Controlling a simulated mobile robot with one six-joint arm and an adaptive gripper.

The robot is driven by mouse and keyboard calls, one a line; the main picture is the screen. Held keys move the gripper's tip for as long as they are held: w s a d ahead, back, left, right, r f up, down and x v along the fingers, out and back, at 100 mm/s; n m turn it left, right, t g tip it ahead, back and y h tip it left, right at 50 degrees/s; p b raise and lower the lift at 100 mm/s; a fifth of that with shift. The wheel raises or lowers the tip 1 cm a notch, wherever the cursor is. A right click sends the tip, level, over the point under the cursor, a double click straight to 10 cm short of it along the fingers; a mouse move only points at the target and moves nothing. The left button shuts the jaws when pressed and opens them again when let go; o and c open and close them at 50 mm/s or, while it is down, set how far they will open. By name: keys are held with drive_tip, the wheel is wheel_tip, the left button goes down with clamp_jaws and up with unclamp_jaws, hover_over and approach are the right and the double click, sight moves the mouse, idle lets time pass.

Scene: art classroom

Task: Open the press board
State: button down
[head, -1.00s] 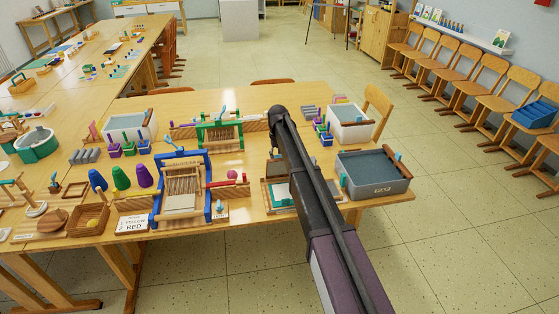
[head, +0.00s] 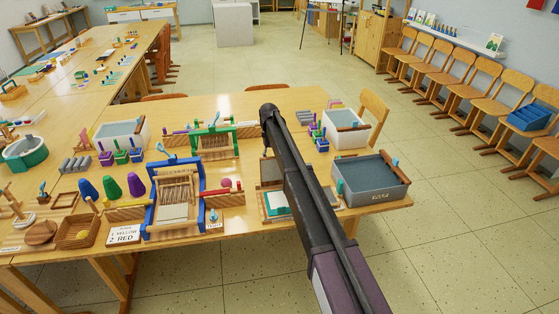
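What looks like the press board (head: 276,204) lies near the front edge of the table, with a white and teal base and a wooden rim. A grey-brown panel (head: 269,170) stands behind the base; I cannot tell whether it belongs to the board. My dark arm crosses in front and hides the board's right part. My gripper (head: 268,113) is at the arm's far end, above and behind the board in the picture. Its fingers cannot be made out, so neither their opening nor any contact shows.
A blue loom (head: 152,212) stands left of the board, and a green loom (head: 214,143) behind it. A grey tub (head: 375,193) stands close on the right, a white tub (head: 345,134) farther back. Floor right of the table (head: 450,240) is clear.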

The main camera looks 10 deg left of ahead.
drive_tip(key=shift+w+d, duration=0.15)
drive_tip(key=shift+w, duration=0.1)
drive_tip(key=shift+c, duration=0.6)
unclamp_jaws()
drive_tip(key=shift+f, duration=0.1)
